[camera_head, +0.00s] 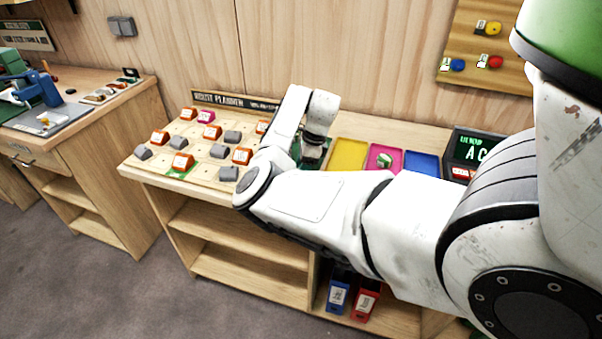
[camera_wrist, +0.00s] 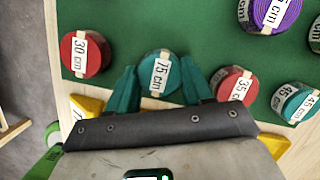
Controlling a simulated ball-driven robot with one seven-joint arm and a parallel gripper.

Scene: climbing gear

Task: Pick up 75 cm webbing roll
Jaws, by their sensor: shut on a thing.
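The 75 cm webbing roll (camera_wrist: 174,78) is teal with a white label, and it shows in the wrist view between the green fingers of my gripper (camera_wrist: 160,80). The fingers stand on either side of it and are shut on it. I cannot tell whether the roll touches the green mat (camera_wrist: 170,25) or is lifted. In the head view my gripper (camera_head: 311,155) is mostly behind my arm above the workbench, and the held roll cannot be made out there.
Red rolls marked 30 cm (camera_wrist: 72,53) and 35 cm (camera_wrist: 236,86) flank the held roll. A purple roll (camera_wrist: 285,12) and a teal 45 cm roll (camera_wrist: 292,102) lie to the right. Yellow (camera_head: 347,154), pink (camera_head: 371,155) and blue (camera_head: 424,163) trays sit on the bench.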

